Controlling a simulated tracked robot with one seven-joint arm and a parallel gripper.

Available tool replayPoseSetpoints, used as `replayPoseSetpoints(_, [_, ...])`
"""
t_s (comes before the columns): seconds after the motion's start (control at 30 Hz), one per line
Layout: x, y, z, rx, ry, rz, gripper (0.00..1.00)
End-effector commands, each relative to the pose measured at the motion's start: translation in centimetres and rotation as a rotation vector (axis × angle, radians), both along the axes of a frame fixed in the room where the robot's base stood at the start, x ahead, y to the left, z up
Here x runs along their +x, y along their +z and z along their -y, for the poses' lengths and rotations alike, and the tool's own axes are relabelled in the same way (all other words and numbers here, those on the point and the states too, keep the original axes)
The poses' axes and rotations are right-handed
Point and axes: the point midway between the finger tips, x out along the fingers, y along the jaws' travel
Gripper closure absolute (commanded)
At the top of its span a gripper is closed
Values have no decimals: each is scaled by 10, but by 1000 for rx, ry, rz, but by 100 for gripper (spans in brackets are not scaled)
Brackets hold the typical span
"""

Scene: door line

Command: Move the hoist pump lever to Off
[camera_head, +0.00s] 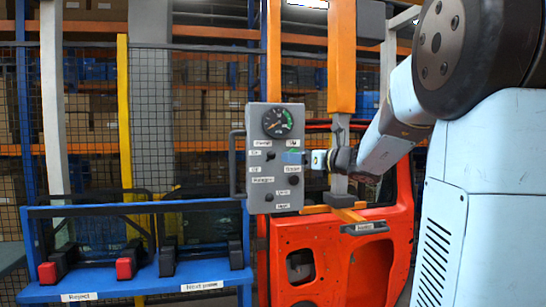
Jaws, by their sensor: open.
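The hoist control panel (252,215) is a grey upright box with a round gauge (278,123) on top and small white labels. A small dark lever (271,156) shows at upper left of its face, beside labels too small to read surely; I take it for the pump lever. Which way it points is hard to tell. My gripper (298,158) is at the panel's right side, reaching in from the right, with bluish parts over the right of the face. It looks open and apart from the dark lever. The control behind my gripper is partly hidden.
A red-orange car door (335,265) hangs below and right of the panel, under an orange hoist column (342,60). A grey side handle (234,165) sticks out at the panel's left. A blue rack (130,285) with red and black blocks stands left; mesh fence behind.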

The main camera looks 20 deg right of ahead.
Motion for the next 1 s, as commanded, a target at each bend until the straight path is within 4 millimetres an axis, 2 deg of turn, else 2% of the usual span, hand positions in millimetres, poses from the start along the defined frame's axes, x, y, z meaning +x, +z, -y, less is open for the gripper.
replayPoseSetpoints(0.3, [48,-1,-31,-2,1,-1,36])
replayPoseSetpoints(0.5, [70,-1,-46,-2,1,-1,36])
replayPoseSetpoints(0.7, [79,0,-51,-2,-1,1,36])
replayPoseSetpoints(1.0, [80,0,-52,-2,-1,0,36])
